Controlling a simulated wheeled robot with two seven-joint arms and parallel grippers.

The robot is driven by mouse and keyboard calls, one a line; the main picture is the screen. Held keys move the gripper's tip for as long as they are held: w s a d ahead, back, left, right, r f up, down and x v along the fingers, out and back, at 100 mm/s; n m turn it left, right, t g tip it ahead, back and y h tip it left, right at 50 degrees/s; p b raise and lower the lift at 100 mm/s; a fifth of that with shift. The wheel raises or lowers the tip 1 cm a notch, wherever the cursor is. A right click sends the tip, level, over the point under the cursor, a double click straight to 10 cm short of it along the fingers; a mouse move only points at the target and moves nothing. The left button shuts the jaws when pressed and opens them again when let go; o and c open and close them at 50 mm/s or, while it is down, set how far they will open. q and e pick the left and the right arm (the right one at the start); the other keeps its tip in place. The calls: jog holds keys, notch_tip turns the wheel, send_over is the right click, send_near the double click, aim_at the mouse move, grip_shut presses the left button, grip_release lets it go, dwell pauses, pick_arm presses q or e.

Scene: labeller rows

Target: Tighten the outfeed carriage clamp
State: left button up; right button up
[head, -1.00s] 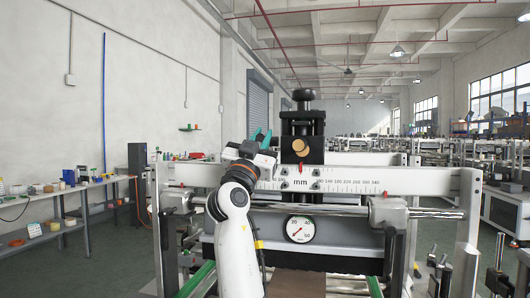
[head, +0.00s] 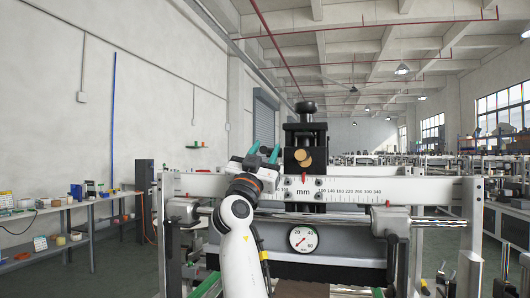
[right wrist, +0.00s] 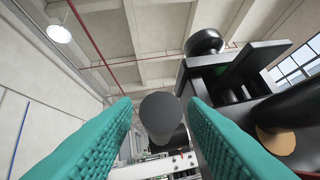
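The carriage is a black block (head: 306,134) on the white mm scale beam (head: 350,190), right of centre in the head view. It bears a black top knob (head: 306,107) and a brass-coloured round part (head: 302,157). My right gripper (head: 264,152) is just left of the block, its teal fingers apart. In the right wrist view a dark grey round knob (right wrist: 161,112) shows between the open fingers, with gaps on both sides; I cannot tell its depth. The black top knob (right wrist: 204,41) and brass part (right wrist: 275,140) show at right. My left gripper is out of view.
A dial gauge (head: 302,238) hangs below the beam. A steel rod with a collar (head: 390,221) crosses in front, right of my arm. A side bench (head: 60,205) with small items stands along the left wall. More machines fill the background at right.

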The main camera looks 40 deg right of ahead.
jog(key=shift+s, duration=0.1)
